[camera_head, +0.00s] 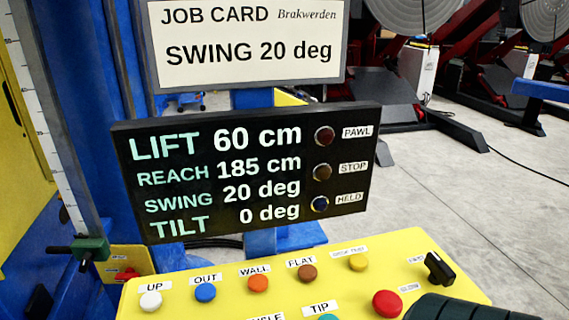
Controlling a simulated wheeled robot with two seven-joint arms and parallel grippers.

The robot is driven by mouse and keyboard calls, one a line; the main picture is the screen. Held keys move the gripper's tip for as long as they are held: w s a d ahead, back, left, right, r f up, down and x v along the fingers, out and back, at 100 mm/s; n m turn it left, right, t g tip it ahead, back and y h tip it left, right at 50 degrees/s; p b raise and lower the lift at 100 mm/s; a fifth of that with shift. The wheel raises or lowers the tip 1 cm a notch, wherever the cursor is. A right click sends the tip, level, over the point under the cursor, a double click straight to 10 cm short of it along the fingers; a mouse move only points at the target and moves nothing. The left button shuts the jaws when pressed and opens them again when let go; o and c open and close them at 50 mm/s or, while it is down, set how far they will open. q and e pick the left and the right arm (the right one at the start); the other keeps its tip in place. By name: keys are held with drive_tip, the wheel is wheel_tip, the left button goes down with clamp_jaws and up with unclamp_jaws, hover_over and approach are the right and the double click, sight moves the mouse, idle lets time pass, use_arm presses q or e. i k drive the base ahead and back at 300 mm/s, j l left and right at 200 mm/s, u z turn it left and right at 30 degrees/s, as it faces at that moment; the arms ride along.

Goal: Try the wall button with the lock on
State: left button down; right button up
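The wall button is an orange round button (258,284) labelled WALL, in the top row of the yellow console (205,270). Nothing covers it and no gripper is near it. A black turn switch (439,268) stands at the console's right end; the small labels beside it are too blurred to read, so I cannot tell whether it is the lock. The display (245,170) reads LIFT 60 cm, REACH 185 cm, SWING 20 deg, TILT 0 deg. Its PAWL lamp (324,136), STOP lamp (322,172) and HELD lamp (320,204) look dark. My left gripper is out of view.
A dark ribbed shape, bottom right, covers the console's corner; I cannot tell if it is my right gripper. UP (151,301), OUT (205,292), FLAT (307,273) and red (387,303) buttons surround WALL. The job card (248,45) reads SWING 20 deg.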

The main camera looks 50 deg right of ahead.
sight(258, 283)
drive_tip(key=l+z, duration=0.15)
drive_tip(key=z, duration=0.2)
drive_tip(key=l+z, duration=0.2)
drive_tip(key=z, duration=0.2)
drive_tip(key=l+z, duration=0.2)
drive_tip(key=z, duration=0.15)
drive_tip(key=k, duration=0.05)
